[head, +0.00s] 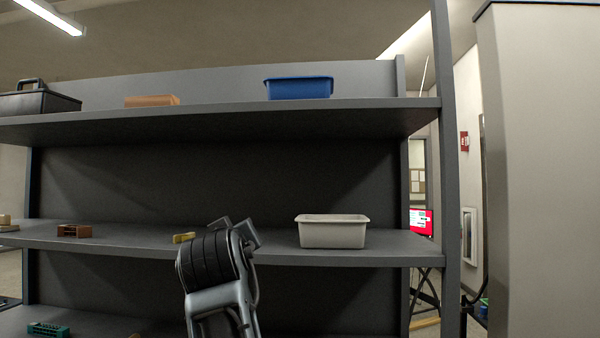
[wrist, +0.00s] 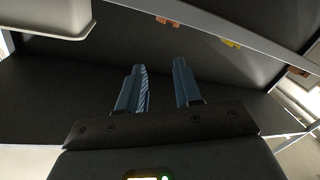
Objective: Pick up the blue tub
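The blue tub (head: 298,89) stands upright on the top shelf, right of the middle in the head view. It does not show clearly in the wrist view. My gripper (head: 234,229) is in front of the middle shelf, lower and to the left of the blue tub, and well apart from it. In the wrist view my gripper (wrist: 158,83) has its two blue-grey fingers spread apart with nothing between them.
The top shelf (head: 220,118) also bears a black toolbox (head: 38,99) and a brown block (head: 152,100). A pale tub (head: 333,232), a yellow piece (head: 184,237) and a brown piece (head: 74,231) sit on the middle shelf. A shelf post (head: 447,150) stands at the right.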

